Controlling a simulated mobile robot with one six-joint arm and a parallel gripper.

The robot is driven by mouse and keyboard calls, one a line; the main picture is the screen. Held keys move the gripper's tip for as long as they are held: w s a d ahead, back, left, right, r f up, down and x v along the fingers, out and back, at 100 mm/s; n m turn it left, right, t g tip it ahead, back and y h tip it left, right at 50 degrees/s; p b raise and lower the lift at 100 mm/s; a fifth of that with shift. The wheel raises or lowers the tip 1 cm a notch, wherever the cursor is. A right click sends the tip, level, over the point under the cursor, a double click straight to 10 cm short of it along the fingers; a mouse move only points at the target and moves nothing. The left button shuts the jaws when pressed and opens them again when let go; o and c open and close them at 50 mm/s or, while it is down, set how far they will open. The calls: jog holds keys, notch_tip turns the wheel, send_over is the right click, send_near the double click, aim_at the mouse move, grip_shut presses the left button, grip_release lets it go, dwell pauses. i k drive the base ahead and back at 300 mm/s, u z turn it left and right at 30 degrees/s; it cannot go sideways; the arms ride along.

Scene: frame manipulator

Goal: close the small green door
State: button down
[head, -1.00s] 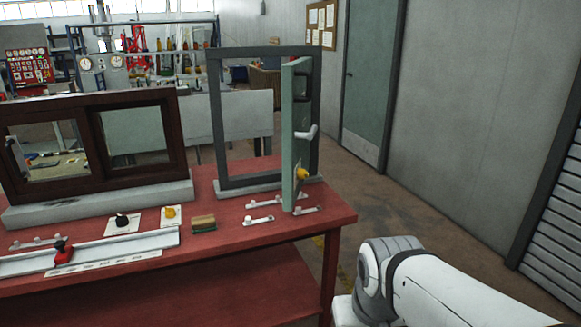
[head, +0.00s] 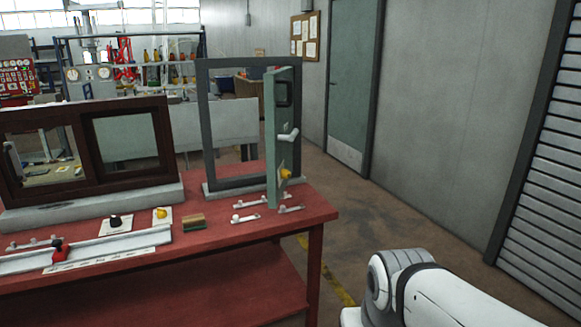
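The small green door (head: 271,150) stands swung open in a dark grey frame (head: 205,130) on the red workbench. It is seen nearly edge-on and sticks out toward me from the frame's right side. A pale lever handle (head: 289,135) and a yellow knob (head: 286,174) are on its right face. My gripper is out of view. Only part of my white arm shows at the lower right, apart from the door and the bench.
The red workbench (head: 300,207) carries a brown sliding window (head: 80,150), a rail with a red slider (head: 59,250), knobs on plates and several small latches near the door's foot. Floor right of the bench is clear. A full-size green door (head: 350,90) is in the back wall.

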aim_at(278, 85)
jog(key=z, duration=0.3)
jog(key=i, duration=1.6)
jog(key=u, duration=0.45)
